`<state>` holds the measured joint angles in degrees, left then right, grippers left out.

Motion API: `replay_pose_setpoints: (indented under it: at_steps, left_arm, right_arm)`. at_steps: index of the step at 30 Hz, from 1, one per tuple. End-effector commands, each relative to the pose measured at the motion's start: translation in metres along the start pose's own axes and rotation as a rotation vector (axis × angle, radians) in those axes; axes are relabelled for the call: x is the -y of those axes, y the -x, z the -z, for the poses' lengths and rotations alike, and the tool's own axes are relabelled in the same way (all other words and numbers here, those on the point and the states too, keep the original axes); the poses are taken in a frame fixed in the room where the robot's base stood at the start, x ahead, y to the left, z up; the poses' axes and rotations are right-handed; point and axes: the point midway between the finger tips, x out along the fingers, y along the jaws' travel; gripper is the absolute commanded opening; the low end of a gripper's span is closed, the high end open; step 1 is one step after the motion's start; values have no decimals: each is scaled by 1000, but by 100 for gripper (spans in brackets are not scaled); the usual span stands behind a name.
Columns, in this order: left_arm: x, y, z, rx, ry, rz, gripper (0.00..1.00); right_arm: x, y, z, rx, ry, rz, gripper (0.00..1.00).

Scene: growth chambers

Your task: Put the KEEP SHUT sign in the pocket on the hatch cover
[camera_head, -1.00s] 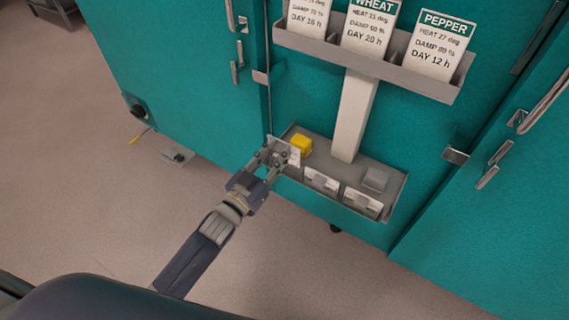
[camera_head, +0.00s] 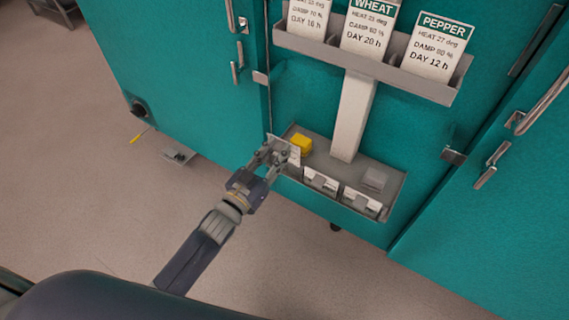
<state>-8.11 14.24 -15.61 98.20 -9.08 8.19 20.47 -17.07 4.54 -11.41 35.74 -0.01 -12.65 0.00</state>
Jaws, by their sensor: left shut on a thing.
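My left gripper (camera_head: 276,150) is at the left end of the lower grey tray, with its fingers shut on a small white card (camera_head: 294,157). Its writing cannot be read, so I cannot tell whether it is the KEEP SHUT sign. I cannot tell whether the card touches the tray. The hatch cover and its pocket cannot be made out for certain. My right gripper is not in view.
The lower tray (camera_head: 398,190) holds a yellow block (camera_head: 300,143), a grey block (camera_head: 375,179) and white cards in front. A post (camera_head: 352,115) joins it to an upper rack (camera_head: 425,86) with WHEAT and PEPPER cards. Teal chamber doors (camera_head: 180,60) stand behind.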

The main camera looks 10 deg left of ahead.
Motion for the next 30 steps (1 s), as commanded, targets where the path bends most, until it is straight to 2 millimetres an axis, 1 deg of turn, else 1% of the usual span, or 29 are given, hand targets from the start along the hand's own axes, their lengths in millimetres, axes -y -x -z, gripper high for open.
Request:
replay_pose_setpoints:
  at_steps: [5,19,30]
  left_arm:
    - [0,7,0,2,0,0,1]
    - [0,45,1,1,1,0,1]
    - [0,75,1,1,-1,0,1]
  right_arm:
    - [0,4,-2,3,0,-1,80]
    - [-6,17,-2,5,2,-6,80]
    - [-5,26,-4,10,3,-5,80]
